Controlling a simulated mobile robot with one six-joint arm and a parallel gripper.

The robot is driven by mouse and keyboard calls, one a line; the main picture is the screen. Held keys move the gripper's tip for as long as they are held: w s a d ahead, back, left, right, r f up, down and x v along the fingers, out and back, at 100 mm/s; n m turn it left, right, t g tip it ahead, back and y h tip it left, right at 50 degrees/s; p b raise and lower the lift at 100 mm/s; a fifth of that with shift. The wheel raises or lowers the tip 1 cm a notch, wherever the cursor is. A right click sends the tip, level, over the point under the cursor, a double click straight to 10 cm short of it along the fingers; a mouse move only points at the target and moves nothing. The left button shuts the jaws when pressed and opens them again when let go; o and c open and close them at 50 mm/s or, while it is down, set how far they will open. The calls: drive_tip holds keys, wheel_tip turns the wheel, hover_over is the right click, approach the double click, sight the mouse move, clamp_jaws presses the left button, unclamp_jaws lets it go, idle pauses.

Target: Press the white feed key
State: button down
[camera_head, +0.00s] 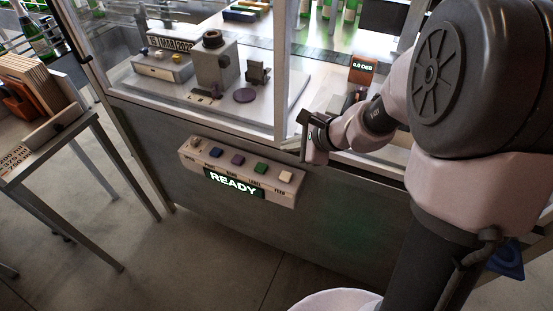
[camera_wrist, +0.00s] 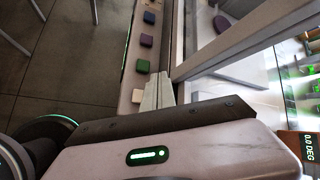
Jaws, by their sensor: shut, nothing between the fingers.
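The white feed key (camera_head: 286,176) is the rightmost key on the pale control panel (camera_head: 190,158), above the word FEED. It also shows in the wrist view (camera_wrist: 138,96), just left of my fingers. My gripper (camera_head: 292,142) is above and slightly right of that key in the head view, in front of the machine's frame. In the wrist view my gripper's fingers (camera_wrist: 160,82) are together and empty, beside the panel, apart from the key as far as I can see. The green key (camera_head: 260,168), purple key (camera_head: 237,160) and blue key (camera_head: 216,153) sit in a row to its left.
A lit READY display (camera_head: 233,184) is under the keys, and a knob (camera_head: 196,143) is at the panel's left end. The machine's upright post (camera_head: 291,70) and glass window stand behind. A side table (camera_head: 50,150) is at the left. The floor in front is clear.

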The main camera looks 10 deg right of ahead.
drive_tip(key=b, duration=0.7)
hover_over(289, 177)
wheel_tip(289, 177, down, 8)
drive_tip(key=shift+f+b, duration=0.3)
drive_tip(key=shift+f, duration=0.1)
idle(1.5)
drive_tip(key=shift+f+b, duration=0.35)
drive_tip(key=shift+b, duration=0.2)
drive_tip(key=shift+f+b, duration=0.55)
drive_tip(key=shift+b, duration=0.05)
idle(0.5)
drive_tip(key=shift+r, duration=0.1)
drive_tip(key=shift+r+p, duration=0.75)
drive_tip(key=shift+r, duration=0.1)
